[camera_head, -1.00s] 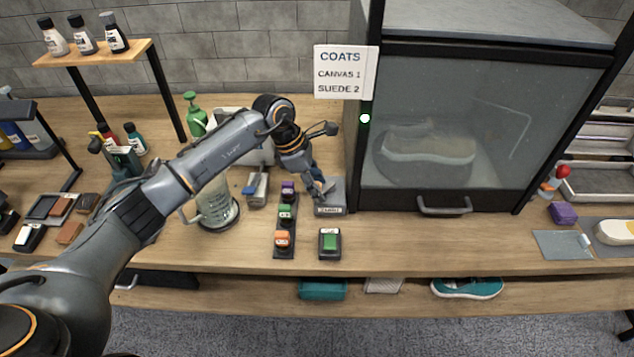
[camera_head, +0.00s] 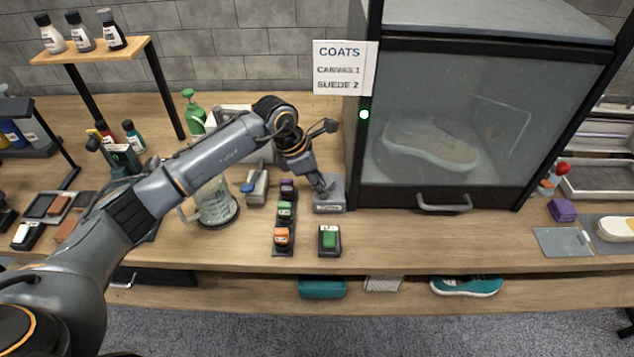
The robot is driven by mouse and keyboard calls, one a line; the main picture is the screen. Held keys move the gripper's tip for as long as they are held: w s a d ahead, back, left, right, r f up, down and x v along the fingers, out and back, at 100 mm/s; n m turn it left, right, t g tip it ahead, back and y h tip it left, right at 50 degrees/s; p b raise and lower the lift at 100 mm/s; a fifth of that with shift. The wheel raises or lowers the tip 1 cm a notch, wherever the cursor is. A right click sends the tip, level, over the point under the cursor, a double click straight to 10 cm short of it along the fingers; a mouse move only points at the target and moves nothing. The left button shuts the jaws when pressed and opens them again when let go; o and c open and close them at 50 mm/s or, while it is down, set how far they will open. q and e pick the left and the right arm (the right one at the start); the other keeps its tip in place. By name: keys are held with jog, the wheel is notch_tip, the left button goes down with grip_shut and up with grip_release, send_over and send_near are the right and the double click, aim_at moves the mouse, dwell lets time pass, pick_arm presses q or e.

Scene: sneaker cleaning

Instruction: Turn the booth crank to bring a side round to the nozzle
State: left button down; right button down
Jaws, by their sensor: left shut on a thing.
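The booth (camera_head: 490,75) is a dark-framed cabinet with a closed, hazy glass front. Inside it a pale sneaker (camera_head: 430,145) sits at an angle to the glass. A small grey crank base (camera_head: 329,206) with a front label stands on the bench left of the booth. My left gripper (camera_head: 322,186) reaches down over this base and is shut on the crank handle, which the fingers mostly hide. The nozzle cannot be made out through the glass. My right gripper is out of view.
A glass jug (camera_head: 215,203) is to the left. A COATS sign (camera_head: 340,68) hangs at the booth's left edge. The bench before the booth is clear.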

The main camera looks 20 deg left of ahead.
pick_arm(q)
jog(key=n, duration=0.1)
jog(key=d+n+t+b, duration=0.1)
jog(key=n, duration=0.1)
jog(key=shift+s+d+f+y, duration=0.1)
jog(key=shift+s+d+y, duration=0.05)
jog(key=shift+d+y, duration=0.15)
jog(key=shift+d+n+t+y+b, duration=0.25)
jog(key=shift+d+n+b, duration=0.15)
jog(key=shift+n, duration=0.5)
jog(key=shift+d+n+t+y+b, duration=0.25)
jog(key=shift+n+b, duration=0.2)
jog(key=shift+n, duration=0.45)
jog(key=c, duration=1.2)
grip_release()
jog(key=v, duration=0.7)
jog(key=shift+r, duration=0.35)
